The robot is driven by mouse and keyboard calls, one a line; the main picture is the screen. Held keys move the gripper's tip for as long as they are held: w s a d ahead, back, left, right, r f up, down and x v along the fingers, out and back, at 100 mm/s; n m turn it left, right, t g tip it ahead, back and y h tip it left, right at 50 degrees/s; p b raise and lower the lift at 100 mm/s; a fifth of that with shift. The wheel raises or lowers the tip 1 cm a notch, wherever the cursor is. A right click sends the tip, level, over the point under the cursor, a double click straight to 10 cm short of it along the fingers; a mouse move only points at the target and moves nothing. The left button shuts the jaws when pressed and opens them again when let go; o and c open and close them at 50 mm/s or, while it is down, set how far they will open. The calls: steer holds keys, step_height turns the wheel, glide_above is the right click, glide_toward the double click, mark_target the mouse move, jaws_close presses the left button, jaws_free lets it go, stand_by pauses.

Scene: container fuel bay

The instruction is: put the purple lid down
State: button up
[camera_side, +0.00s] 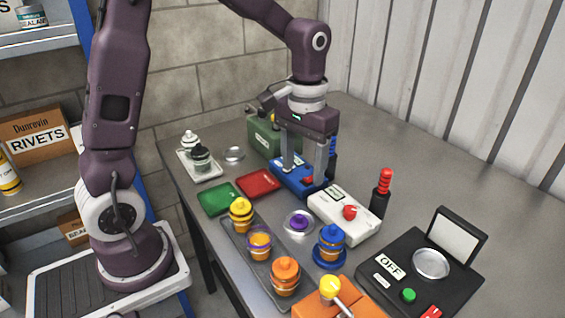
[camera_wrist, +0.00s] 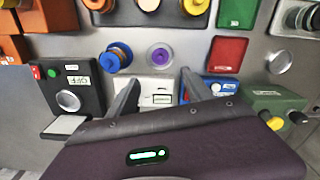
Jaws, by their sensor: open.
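The purple lid (camera_side: 298,223) rests on a round silver dish (camera_side: 287,228) on the table. It also shows in the wrist view (camera_wrist: 160,57), near the top middle. A jar with a purple rim (camera_side: 259,243) stands uncovered on a dark tray to the left of the dish in the side view. My gripper (camera_side: 303,174) is open and empty, above the blue box behind the lid and apart from it. In the wrist view my two fingers (camera_wrist: 160,82) stand spread below the lid, with nothing between them.
A white box with a red knob (camera_side: 349,212) and a blue-lidded jar (camera_side: 331,240) flank the dish. The tray also holds a yellow-lidded jar (camera_side: 241,210) and an orange-lidded jar (camera_side: 285,270). Red (camera_side: 258,185) and green (camera_side: 217,199) pads lie behind.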

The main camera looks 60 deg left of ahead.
steer(key=s+d+r+m+t, duration=0.1)
steer(key=s+r, duration=0.3)
steer(key=s, duration=0.5)
steer(key=s+d+r+m+t, duration=0.1)
steer(key=s+r+t, duration=0.3)
steer(key=s, duration=0.6)
steer(key=shift+r+m+t, duration=0.25)
steer(key=shift+m+t, duration=0.05)
steer(key=shift+m, duration=0.2)
